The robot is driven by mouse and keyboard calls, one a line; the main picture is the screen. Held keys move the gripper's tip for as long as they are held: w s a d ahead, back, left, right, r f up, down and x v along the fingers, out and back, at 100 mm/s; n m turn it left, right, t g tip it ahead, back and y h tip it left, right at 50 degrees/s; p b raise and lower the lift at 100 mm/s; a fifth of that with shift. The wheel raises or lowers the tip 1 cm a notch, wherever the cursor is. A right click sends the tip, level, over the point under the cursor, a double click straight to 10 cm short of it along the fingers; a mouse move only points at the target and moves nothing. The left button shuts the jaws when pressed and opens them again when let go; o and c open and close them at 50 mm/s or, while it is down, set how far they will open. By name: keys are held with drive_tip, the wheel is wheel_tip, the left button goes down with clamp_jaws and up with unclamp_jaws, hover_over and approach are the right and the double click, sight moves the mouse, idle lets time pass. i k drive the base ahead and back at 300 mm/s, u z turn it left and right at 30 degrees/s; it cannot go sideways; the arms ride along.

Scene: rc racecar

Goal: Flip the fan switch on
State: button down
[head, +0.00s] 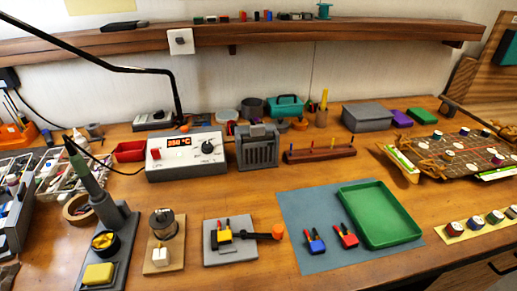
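A grey slatted box (257,149) that looks like a small fan unit stands on the bench at the middle, just right of the control station. A white plate with a small grey switch (181,41) is on the front of the wooden shelf at the upper left. Its position, on or off, cannot be made out. No label marks either one as the fan switch. My gripper is not in view.
A control station (187,154) reading about 350 °C stands left of the fan box, under a black lamp arm (90,58). A soldering iron stand (104,221) is at the front left. A green tray (380,214) lies at the right. Bare wood lies before the fan box.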

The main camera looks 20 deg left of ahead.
sight(252, 121)
drive_tip(key=u, duration=1.35)
drive_tip(key=k, duration=0.7)
drive_tip(key=u, duration=0.5)
drive_tip(key=i, duration=1)
drive_tip(key=z, duration=0.05)
